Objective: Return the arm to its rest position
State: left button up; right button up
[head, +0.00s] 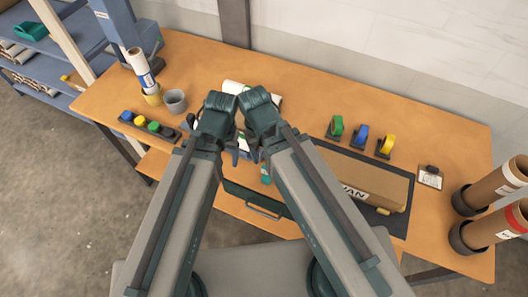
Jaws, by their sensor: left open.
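My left arm comes up from the lower left and my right arm from the lower right, and both are folded up over the middle of the bench. My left gripper (229,153) hangs below its wrist over the bench, open, with nothing seen between its fingers. My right gripper (252,152) is close beside it, small and largely hidden by its own wrist, so its jaws cannot be made out. The two wrists are very close together. They hide much of the bench middle, including most of a white item behind them.
The orange bench (420,118) carries a grey cup (175,101), a white roll (140,67), green (336,127), blue (361,135) and yellow (386,145) tape rolls, and a cardboard box (370,185). Large brown rolls (497,187) stand at the right. Open floor lies left.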

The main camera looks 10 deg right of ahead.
pick_arm(q)
jog(key=shift+f, duration=0.1)
pick_arm(e)
jog(key=shift+f, duration=0.1)
notch_tip(320, 180, down, 6)
jog(key=b, duration=0.6)
pick_arm(q)
notch_tip(320, 180, down, 5)
jog(key=shift+f, duration=0.2)
pick_arm(e)
jog(key=shift+r, duration=0.3)
pick_arm(q)
jog(key=shift+s, duration=0.1)
pick_arm(e)
jog(key=shift+s+a, duration=0.1)
jog(key=shift+s, duration=0.05)
